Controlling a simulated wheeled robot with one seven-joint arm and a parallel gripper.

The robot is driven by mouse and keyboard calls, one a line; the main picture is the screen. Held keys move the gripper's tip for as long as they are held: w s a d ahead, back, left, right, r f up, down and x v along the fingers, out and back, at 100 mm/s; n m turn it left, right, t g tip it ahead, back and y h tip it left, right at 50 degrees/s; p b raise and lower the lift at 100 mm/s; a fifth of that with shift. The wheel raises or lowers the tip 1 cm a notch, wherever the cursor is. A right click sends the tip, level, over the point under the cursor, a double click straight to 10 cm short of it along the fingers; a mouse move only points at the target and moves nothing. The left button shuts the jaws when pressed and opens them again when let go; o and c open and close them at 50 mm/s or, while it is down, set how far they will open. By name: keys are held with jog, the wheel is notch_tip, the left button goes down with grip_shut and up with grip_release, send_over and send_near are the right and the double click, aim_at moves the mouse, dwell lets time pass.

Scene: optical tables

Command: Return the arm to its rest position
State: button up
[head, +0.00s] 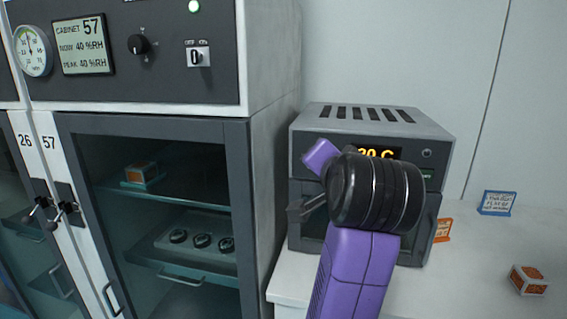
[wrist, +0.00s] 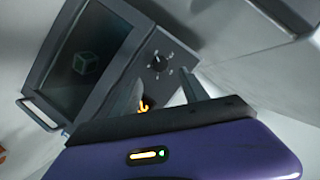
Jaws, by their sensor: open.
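My arm rises from the bottom of the head view, with a purple link (head: 352,275) and a black ringed joint (head: 375,192). It stands in front of a grey oven (head: 372,120) on a white bench and hides part of the oven's front. The jaws are open and I see nothing held. Whether the gripper touches the oven I cannot tell.
A tall cabinet marked 57 (head: 180,125) stands close on the left, its glass door shut.

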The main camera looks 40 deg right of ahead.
jog(key=w+a+r+n+t+h, duration=0.2)
jog(key=a+r+n+t, duration=0.1)
jog(key=r+n+t, duration=0.3)
jog(key=s+a+f+n+t+y, duration=0.4)
jog(key=s+a+f+n+y, duration=0.2)
jog(key=a+f+n+y, duration=0.45)
jog(key=s+a+f+g+p, duration=0.1)
jog(key=s+a+f+g, duration=0.2)
jog(key=s+f, duration=0.9)
jog(key=s+a+f+g, duration=0.3)
jog(key=s+f, duration=0.9)
jog(key=s, duration=0.5)
jog(key=shift+s+a+f+g+p, duration=0.2)
jog(key=shift+s+a+g+p, duration=0.1)
jog(key=shift+a+g+p, duration=0.15)
jog(key=shift+m, duration=0.25)
